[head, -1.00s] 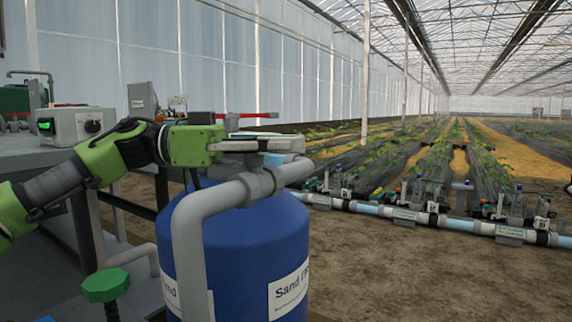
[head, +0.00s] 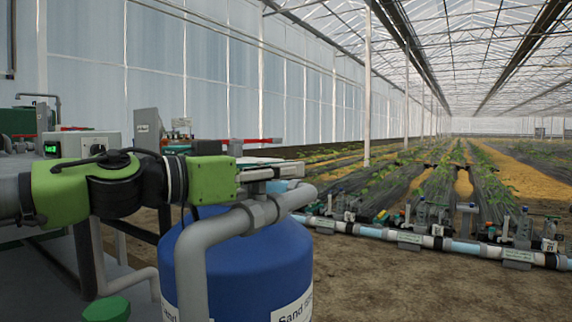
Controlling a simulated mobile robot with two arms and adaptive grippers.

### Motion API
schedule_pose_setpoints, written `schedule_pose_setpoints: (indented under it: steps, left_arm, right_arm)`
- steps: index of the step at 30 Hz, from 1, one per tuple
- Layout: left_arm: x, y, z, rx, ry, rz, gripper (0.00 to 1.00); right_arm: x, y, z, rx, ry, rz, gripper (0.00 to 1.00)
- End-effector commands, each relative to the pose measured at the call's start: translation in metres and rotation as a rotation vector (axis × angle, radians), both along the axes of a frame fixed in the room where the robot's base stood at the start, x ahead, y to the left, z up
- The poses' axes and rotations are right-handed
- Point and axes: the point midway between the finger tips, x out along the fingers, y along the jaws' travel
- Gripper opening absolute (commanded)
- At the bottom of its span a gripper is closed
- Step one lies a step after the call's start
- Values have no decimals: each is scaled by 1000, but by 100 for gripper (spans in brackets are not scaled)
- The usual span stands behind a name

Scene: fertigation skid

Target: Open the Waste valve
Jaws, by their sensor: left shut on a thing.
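My left gripper (head: 282,171) reaches in from the left, just above the bend of a grey pipe (head: 205,243) in front of the blue sand filter tank (head: 244,262). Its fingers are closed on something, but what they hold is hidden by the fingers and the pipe. A red lever (head: 262,140) shows behind and above the gripper, apart from the fingertips in the picture. No Waste label is readable, so I cannot tell which valve is the Waste valve. My right gripper is out of view.
A green knob (head: 107,309) stands low at the left. A control box (head: 82,145) with a lit green display sits on the bench behind my arm. Pipes with several valves (head: 437,246) run along the planted beds at right. Bare soil lies between.

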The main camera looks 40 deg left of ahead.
Motion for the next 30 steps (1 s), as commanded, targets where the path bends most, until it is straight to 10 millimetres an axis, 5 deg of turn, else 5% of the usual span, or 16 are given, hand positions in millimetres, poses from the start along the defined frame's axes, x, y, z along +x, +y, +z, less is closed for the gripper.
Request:
schedule_pose_setpoints:
  steps: [15,16,18,30]
  left_arm:
    - [1,2,0,-1,-2,22,0]
    - [1,2,0,-1,-1,22,16]
    - [1,2,0,-1,-1,21,29]
    - [-3,2,1,0,-2,20,29]
  right_arm:
    - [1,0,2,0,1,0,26]
    - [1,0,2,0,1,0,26]
    - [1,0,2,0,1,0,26]
    - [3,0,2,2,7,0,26]
